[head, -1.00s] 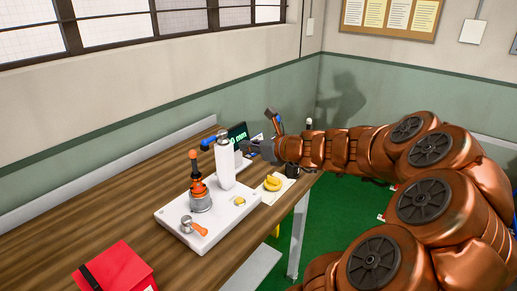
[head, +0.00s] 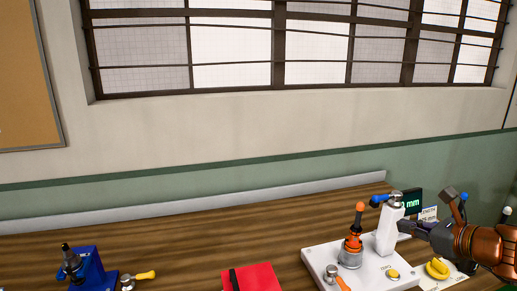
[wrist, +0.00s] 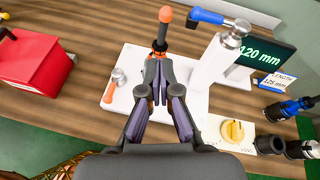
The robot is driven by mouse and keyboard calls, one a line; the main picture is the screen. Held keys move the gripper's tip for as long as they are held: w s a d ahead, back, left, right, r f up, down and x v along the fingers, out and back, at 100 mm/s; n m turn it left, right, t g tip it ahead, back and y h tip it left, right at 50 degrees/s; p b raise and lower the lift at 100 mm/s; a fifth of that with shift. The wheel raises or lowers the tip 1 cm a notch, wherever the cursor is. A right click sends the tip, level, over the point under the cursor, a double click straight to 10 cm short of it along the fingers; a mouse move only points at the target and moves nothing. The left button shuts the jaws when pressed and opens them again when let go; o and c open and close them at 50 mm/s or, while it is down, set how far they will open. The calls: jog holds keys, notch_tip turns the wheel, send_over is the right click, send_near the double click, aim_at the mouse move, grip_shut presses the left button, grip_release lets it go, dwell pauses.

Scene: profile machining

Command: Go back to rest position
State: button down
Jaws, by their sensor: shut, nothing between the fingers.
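My gripper (wrist: 160,90) is shut and empty in the wrist view, its fingertips together above the white base plate (wrist: 128,58). In the head view my gripper (head: 408,228) shows at the right edge, beside the white column (head: 387,232) with a blue-handled lever. The orange-topped post (head: 354,240) stands on the plate left of the column; in the wrist view its orange knob (wrist: 166,14) is just beyond my fingertips. I cannot tell whether the fingers touch anything.
The wooden table (head: 180,240) runs along the wall. A red box (head: 262,278) and a blue fixture (head: 88,270) stand to the left. A display reading 120 mm (wrist: 262,52), a yellow knob (wrist: 233,130) and dark cylinders (wrist: 290,107) lie right of the column.

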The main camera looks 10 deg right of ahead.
jog(key=s+a+f+n+g+y, duration=0.1)
jog(key=s+a+f+n+g, duration=0.15)
jog(key=a+n, duration=0.4)
jog(key=s+a+f+n+g+y, duration=0.1)
jog(key=s+a+f+n+g, duration=0.2)
jog(key=a, duration=0.6)
jog(key=s+a+f+n+g+y, duration=0.1)
jog(key=s+a+f+n+g, duration=0.15)
jog(key=a+n, duration=0.45)
jog(key=s+a+f+n+g+h, duration=0.3)
jog(key=s+a+n+g, duration=0.15)
jog(key=s+n, duration=0.4)
jog(key=s+d+f+n+g+h, duration=0.2)
jog(key=s+d+n+h, duration=0.2)
jog(key=s, duration=0.5)
jog(key=shift+s+d+n, duration=0.4)
jog(key=shift+d+n, duration=0.1)
jog(key=shift+n, duration=0.3)
